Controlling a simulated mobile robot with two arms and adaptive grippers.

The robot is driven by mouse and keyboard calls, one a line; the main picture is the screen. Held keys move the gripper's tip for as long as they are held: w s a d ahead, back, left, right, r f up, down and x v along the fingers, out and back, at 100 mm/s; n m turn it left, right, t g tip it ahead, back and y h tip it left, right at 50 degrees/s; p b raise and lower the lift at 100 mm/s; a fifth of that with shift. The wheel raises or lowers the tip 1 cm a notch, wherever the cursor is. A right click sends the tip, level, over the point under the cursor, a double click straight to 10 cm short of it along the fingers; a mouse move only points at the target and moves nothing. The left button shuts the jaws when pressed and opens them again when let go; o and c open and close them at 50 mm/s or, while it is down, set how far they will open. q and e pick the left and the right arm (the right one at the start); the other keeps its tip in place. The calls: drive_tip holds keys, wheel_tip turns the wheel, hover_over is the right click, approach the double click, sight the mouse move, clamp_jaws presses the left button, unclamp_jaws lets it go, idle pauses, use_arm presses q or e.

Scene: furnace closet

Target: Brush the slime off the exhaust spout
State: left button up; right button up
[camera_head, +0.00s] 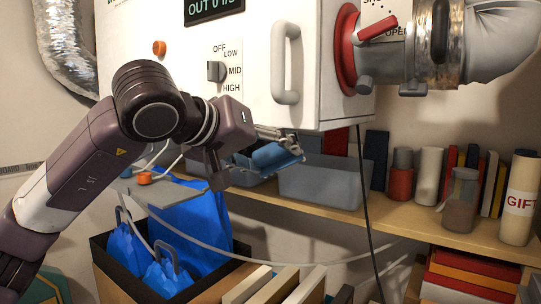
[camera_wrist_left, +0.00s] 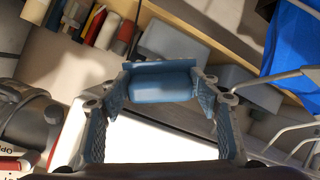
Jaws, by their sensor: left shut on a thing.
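My left gripper (camera_head: 268,157) reaches in from the left, in front of the white furnace cabinet and above the shelf. It is shut on a blue block-like object (camera_head: 276,157), perhaps the brush; I see no bristles. In the left wrist view the blue object (camera_wrist_left: 163,80) spans the gap between the two fingertips. A metal exhaust pipe (camera_head: 435,65) with a red ring and red handle (camera_head: 378,30) leaves the cabinet at the upper right, apart from the gripper. A grey flexible duct (camera_head: 500,40) joins it. I cannot make out slime on it. My right gripper is not in view.
A wooden shelf (camera_head: 415,222) holds grey bins (camera_head: 320,183), jars and books. The cabinet's white handle (camera_head: 286,65) juts out above the gripper. A dark cable hangs right of it. A box with blue bags (camera_head: 195,220) stands below.

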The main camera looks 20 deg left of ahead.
use_arm(q)
drive_tip(key=shift+w+a+f, duration=0.1)
drive_tip(key=shift+w+a, duration=0.1)
drive_tip(key=shift+a, duration=0.25)
drive_tip(key=shift+w+a+f, duration=0.1)
drive_tip(key=shift+w+a, duration=0.05)
drive_tip(key=shift+a, duration=0.25)
drive_tip(key=shift+d, duration=0.2)
drive_tip(key=shift+s+d, duration=0.2)
drive_tip(key=shift+d, duration=0.25)
drive_tip(key=shift+s+d, duration=0.2)
drive_tip(key=shift+d, duration=0.25)
drive_tip(key=shift+a, duration=0.15)
drive_tip(key=shift+w+a, duration=0.2)
drive_tip(key=shift+a, duration=0.3)
drive_tip(key=shift+w+a, duration=0.2)
drive_tip(key=shift+a, duration=0.25)
